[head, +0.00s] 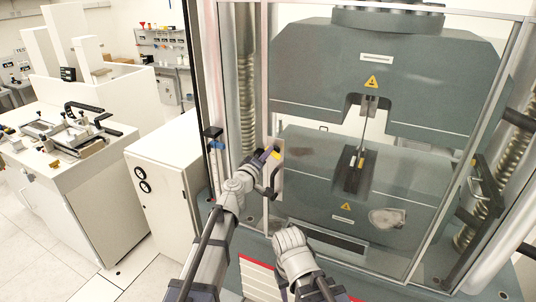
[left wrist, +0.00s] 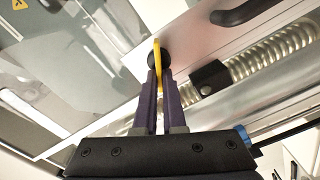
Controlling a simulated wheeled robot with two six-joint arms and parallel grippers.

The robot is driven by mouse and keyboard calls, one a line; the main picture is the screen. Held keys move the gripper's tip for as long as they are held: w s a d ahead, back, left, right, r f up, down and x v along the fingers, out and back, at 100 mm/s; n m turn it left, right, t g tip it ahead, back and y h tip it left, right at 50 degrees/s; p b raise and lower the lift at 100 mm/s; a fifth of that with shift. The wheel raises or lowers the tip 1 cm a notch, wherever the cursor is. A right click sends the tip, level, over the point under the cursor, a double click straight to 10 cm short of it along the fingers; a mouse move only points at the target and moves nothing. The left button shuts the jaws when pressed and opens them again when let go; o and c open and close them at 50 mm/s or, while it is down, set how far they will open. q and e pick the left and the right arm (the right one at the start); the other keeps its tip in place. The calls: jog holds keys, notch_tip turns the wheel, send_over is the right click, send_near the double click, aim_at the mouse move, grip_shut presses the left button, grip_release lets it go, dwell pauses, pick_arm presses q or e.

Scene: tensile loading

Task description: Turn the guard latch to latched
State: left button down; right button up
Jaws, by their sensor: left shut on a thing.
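The guard latch is a yellow lever (head: 276,154) on a metal plate at the left edge of the machine's clear guard. In the left wrist view, the yellow lever (left wrist: 157,58) crosses a dark round hub and runs between my fingers. My left gripper (head: 268,154) is shut on this lever. Its purple fingers (left wrist: 154,80) lie on either side of it, hiding part of it. The clear guard door appears closed in front of the machine. My right arm shows at the bottom middle, but its gripper fingers are not visible.
A black guard handle (head: 271,182) sits just below the latch, close to my left wrist. Behind the guard, a thin specimen (head: 362,125) stands between the grips. A white cabinet (head: 163,190) and a bench with a tray (head: 70,137) stand at left.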

pick_arm(q)
jog(key=n, duration=0.5)
jog(key=shift+a+f+n+b, duration=0.1)
jog(key=shift+f+n+b, duration=0.2)
jog(key=shift+f, duration=0.05)
dwell(0.4)
jog(key=c, duration=1)
grip_release()
jog(key=v, duration=0.7)
jog(key=shift+s+a, duration=0.15)
jog(key=shift+s, duration=0.2)
jog(key=shift+f, duration=0.1)
